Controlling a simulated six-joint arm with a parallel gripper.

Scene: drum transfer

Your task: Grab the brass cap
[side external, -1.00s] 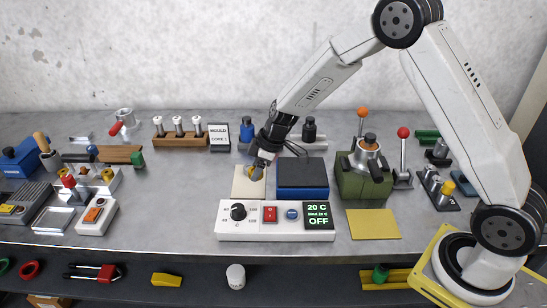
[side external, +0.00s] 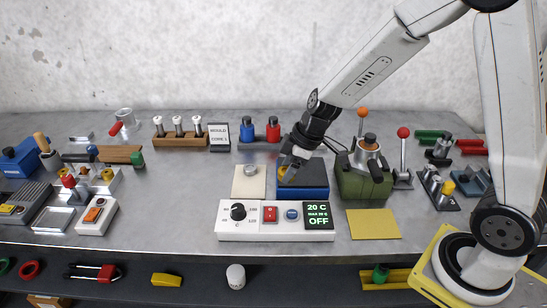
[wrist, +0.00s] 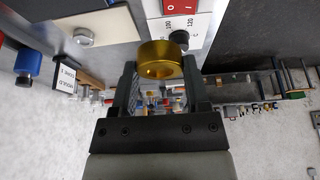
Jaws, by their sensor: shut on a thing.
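The brass cap (wrist: 160,60) is a short gold cylinder between the fingertips of my gripper (wrist: 160,78) in the wrist view. My gripper is shut on it. In the side view my gripper (side external: 289,168) is over the left part of the blue block (side external: 312,181), with a bit of the cap (side external: 283,173) showing below it. I cannot tell how high the cap is above the block. A silver round piece (side external: 250,170) sits on the cream pad (side external: 248,189) to the left; it also shows in the wrist view (wrist: 84,37).
A white control box (side external: 262,232) reading "20 C" and "OFF" stands in front. A green block with a metal top (side external: 363,185) stands close on the right. Blue (side external: 247,130) and red (side external: 273,130) pegs stand behind. A yellow sheet (side external: 373,224) lies at the front right.

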